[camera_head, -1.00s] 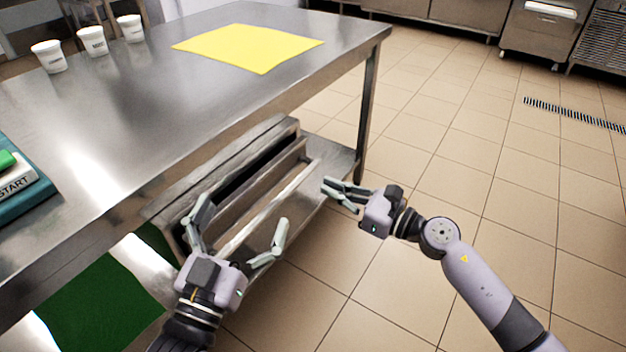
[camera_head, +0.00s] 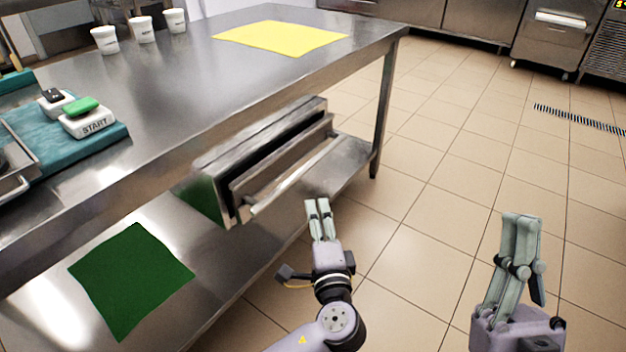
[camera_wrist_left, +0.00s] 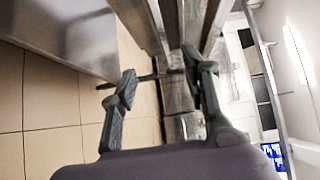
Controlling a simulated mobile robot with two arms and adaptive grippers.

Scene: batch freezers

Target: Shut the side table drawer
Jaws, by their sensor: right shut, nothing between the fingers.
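The drawer (camera_head: 283,160) under the steel side table (camera_head: 180,90) stands partly pulled out, with a dark gap behind its front and a long bar handle (camera_head: 290,178) along it. My left gripper (camera_head: 318,203) is in front of the drawer, near its lower middle, pointing towards it. In the left wrist view its fingers (camera_wrist_left: 160,72) are apart, with metal drawer or handle edges beyond and between them; I cannot tell whether they touch. My right gripper (camera_head: 521,216) is shut and empty over the floor at the lower right, well away from the drawer.
A lower shelf (camera_head: 225,270) carries a green mat (camera_head: 130,280). A table leg (camera_head: 383,110) stands right of the drawer. The tiled floor (camera_head: 430,200) at right is clear.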

